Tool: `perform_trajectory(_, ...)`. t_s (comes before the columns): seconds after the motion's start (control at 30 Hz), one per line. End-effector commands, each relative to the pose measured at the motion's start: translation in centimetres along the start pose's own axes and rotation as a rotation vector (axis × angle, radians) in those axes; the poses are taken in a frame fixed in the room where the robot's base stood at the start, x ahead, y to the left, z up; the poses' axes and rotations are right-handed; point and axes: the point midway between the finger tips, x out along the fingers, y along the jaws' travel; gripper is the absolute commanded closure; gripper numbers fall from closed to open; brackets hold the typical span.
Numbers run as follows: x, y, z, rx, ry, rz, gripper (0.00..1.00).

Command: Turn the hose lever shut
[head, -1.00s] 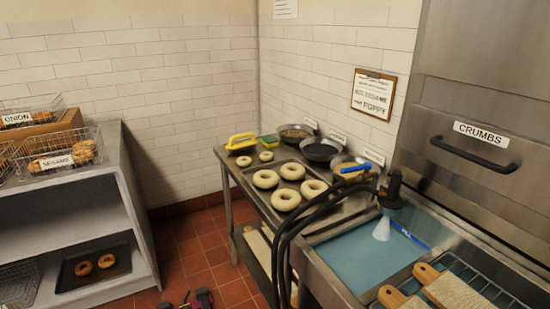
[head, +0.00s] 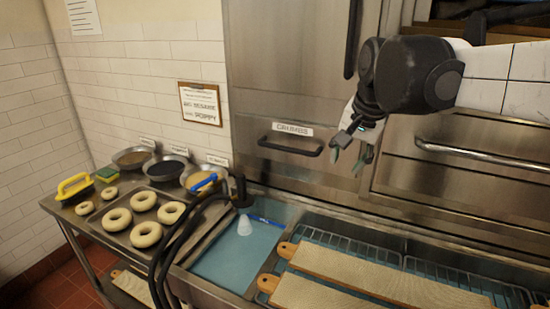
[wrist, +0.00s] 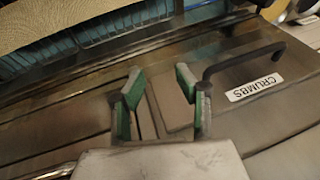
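The black hose (head: 165,248) arches up beside the sink and ends in a dark nozzle (head: 240,190). A white cone, apparently spray, shows below the nozzle (head: 244,225) over the blue sink basin (head: 222,268). A blue lever-like handle (head: 201,183) sticks out to the left at the top of the hose. My gripper (head: 348,158) is up and to the right of the hose, in front of the steel oven front, apart from the lever. In the wrist view my gripper (wrist: 160,90) is open, with nothing between its green pads. The hose lever is not clear in the wrist view.
The CRUMBS drawer handle (head: 290,148) lies between my gripper and the hose; it shows in the wrist view (wrist: 240,60). Long wooden boards (head: 355,272) lie over racks at the front. A tray of bagels (head: 125,222) and several bowls stand left.

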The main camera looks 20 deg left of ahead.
Motion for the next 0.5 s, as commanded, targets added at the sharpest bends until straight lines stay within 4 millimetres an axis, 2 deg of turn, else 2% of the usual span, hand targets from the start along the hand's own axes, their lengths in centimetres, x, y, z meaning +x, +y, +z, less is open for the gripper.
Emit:
perform_trajectory(0.03, 0.0, -2.4, -0.7, 0.002, -0.015, -0.004, 0.68)
perform_trajectory(0.23, 1.6, -10.5, -1.8, 0.034, -0.079, -0.004, 0.68)
perform_trajectory(0.5, 4.6, -21.6, -0.8, 0.075, -0.162, 0.009, 0.68)
